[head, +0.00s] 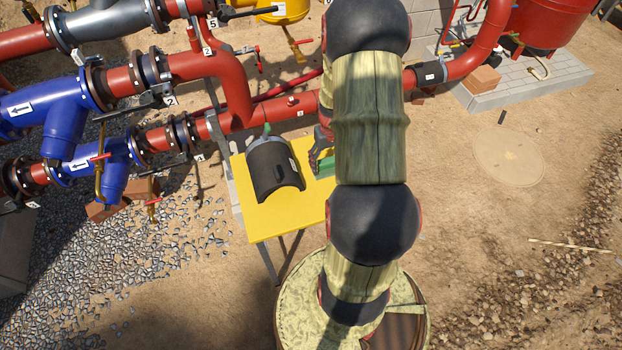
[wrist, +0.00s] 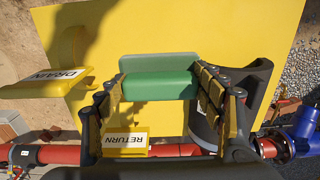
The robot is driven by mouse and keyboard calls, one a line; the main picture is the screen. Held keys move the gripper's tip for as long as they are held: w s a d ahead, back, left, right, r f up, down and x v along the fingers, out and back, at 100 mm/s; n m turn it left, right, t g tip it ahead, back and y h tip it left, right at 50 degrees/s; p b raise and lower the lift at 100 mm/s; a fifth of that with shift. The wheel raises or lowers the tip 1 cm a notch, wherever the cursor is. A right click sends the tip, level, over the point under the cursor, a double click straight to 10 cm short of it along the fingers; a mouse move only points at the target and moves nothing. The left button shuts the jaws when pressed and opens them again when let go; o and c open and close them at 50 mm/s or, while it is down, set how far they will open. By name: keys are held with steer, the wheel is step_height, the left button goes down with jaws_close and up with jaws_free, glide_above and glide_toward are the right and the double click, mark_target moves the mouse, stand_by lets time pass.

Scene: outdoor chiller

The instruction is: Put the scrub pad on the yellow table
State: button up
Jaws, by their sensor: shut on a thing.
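The scrub pad (wrist: 160,87) is a green block with a paler green face. My gripper (wrist: 159,76) is shut on it, one finger at each end, in the wrist view. The pad is over the yellow table (wrist: 150,25); I cannot tell whether it touches the top. In the head view the yellow table (head: 270,226) stands left of my arm. A bit of the green pad (head: 325,166) shows at its right side, beside my gripper (head: 318,152); my arm hides the rest.
A black half-round shell (head: 274,168) takes up the table's left part. It is right of my gripper in the wrist view. Yellow tags reading DRAIN (wrist: 55,75) and RETURN (wrist: 126,142) show there. Red pipes (head: 230,92) run behind the table. The table's front is bare.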

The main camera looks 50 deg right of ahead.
steer(key=a+f, duration=0.3)
steer(key=a, duration=0.1)
steer(key=w+a+f, duration=0.1)
steer(key=a+f, duration=0.2)
steer(key=a, duration=0.1)
steer(key=w+a+f, duration=0.1)
steer(key=a+f, duration=0.1)
steer(key=a, duration=0.2)
steer(key=shift+w+a+f, duration=0.1)
steer(key=shift+a+f, duration=0.05)
steer(key=shift+f, duration=0.25)
steer(key=shift+a+f, duration=0.25)
steer(key=shift+f, duration=0.05)
steer(key=shift+w+f, duration=0.1)
steer(key=shift+f, duration=1.45)
steer(key=shift+f+b, duration=0.15)
steer(key=shift+b, duration=0.15)
steer(key=o, duration=1.2)
